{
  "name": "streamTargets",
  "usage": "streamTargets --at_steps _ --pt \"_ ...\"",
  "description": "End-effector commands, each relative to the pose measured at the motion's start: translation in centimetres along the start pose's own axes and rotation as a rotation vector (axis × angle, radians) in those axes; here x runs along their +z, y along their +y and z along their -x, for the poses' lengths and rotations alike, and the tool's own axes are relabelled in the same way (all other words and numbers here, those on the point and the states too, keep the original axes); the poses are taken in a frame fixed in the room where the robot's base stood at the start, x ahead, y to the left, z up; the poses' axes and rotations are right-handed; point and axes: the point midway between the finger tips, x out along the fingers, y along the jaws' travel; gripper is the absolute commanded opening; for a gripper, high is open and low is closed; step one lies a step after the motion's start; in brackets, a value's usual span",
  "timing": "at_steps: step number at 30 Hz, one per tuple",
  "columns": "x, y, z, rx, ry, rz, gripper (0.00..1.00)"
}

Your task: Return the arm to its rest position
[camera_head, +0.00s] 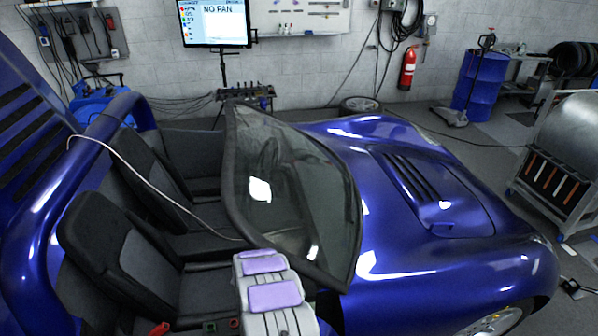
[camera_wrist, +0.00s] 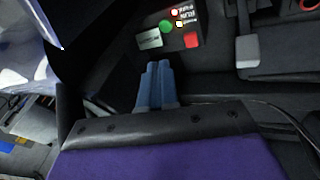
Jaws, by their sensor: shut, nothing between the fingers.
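My gripper (camera_wrist: 158,66) shows in the wrist view as two blue-grey fingers side by side, shut with nothing between them. They point toward a dark control box (camera_wrist: 150,28) with a green button (camera_wrist: 165,27) and a red button (camera_wrist: 191,40). The fingers look apart from the box, but the exact gap cannot be told. In the head view, my arm (camera_head: 274,297) with pale purple pads rises at the bottom centre, in front of the car's windshield. The gripper itself does not show there.
A blue open-top car (camera_head: 440,270) fills much of the head view, with dark seats (camera_head: 105,240) and a tilted windshield (camera_head: 290,190) close to my arm. Behind are a monitor (camera_head: 214,22), a fire extinguisher (camera_head: 407,68) and a blue drum (camera_head: 478,85). A metal cart (camera_head: 560,160) stands at right.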

Motion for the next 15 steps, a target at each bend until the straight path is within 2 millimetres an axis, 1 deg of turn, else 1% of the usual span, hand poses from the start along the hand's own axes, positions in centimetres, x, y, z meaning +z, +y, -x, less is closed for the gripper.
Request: streamTargets --at_steps 1,3,8,11,15 --pt "-0.1 0.3 1.2 -0.014 -0.018 -0.005 0.0" --pt "-0.2 0.7 2.9 -0.031 -0.039 -0.004 0.0" --pt "-0.2 1.9 6.6 -0.067 -0.087 0.004 0.0" --pt "-0.3 2.8 9.0 -0.091 -0.109 0.011 0.0" --pt "-0.1 4.6 12.2 -0.117 -0.144 0.024 0.0"
